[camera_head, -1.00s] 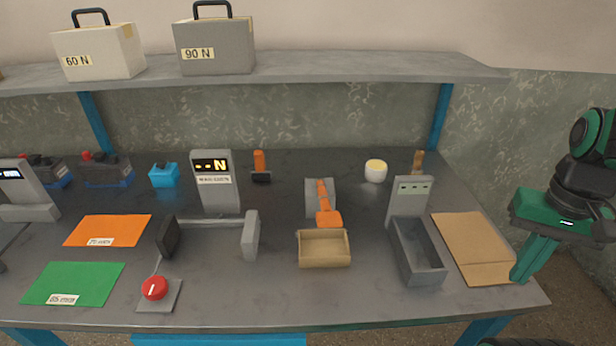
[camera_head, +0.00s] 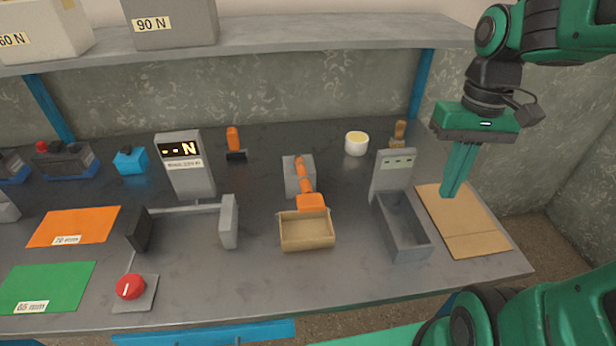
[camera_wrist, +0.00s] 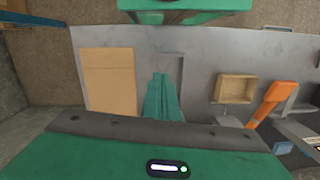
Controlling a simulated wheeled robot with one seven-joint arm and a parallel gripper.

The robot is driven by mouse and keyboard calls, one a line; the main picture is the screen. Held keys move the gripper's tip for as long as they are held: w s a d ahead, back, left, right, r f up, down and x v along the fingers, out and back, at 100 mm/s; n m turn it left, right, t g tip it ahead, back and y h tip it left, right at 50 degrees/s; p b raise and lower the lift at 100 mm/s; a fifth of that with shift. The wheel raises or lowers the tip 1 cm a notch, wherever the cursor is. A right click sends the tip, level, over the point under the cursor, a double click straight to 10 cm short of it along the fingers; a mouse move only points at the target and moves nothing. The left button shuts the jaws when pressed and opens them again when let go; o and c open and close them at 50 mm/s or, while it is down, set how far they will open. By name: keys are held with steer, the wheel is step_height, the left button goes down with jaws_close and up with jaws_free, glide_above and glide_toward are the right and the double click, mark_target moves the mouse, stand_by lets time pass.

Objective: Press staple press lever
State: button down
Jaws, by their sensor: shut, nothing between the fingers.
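The staple press (camera_head: 299,175) stands in the middle of the table, a grey block with an orange lever (camera_head: 308,201) that slopes toward the front and ends in a wide orange pad. The lever also shows at the right of the wrist view (camera_wrist: 268,101). An open cardboard box (camera_head: 306,232) sits just in front of the press, under or close to the pad. My gripper (camera_head: 449,196) is shut and empty, pointing down above the flat cardboard sheet at the table's right end, well right of the lever. Its green fingers also show in the wrist view (camera_wrist: 162,88).
A grey open tray (camera_head: 403,228) with an upright panel stands between my gripper and the press. A brown cardboard sheet (camera_head: 470,225) lies at the right edge. A white cup (camera_head: 357,143) and a wooden-handled tool (camera_head: 399,133) stand behind. A shelf with boxes hangs above the back.

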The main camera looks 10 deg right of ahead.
steer(key=w+a+r+n+g, duration=0.25)
steer(key=w+a+n, duration=0.25)
steer(key=a, duration=0.5)
step_height(320, 180, up, 10)
steer(key=n, duration=1.4)
glide_above(308, 199)
steer(key=w, duration=0.6)
steer(key=shift+s+h, duration=0.2)
steer(key=shift+h, duration=0.1)
steer(key=shift+f, duration=0.2)
steer(key=shift+x, duration=6.85)
steer(key=shift+s+r, duration=0.1)
steer(key=shift+s, duration=0.1)
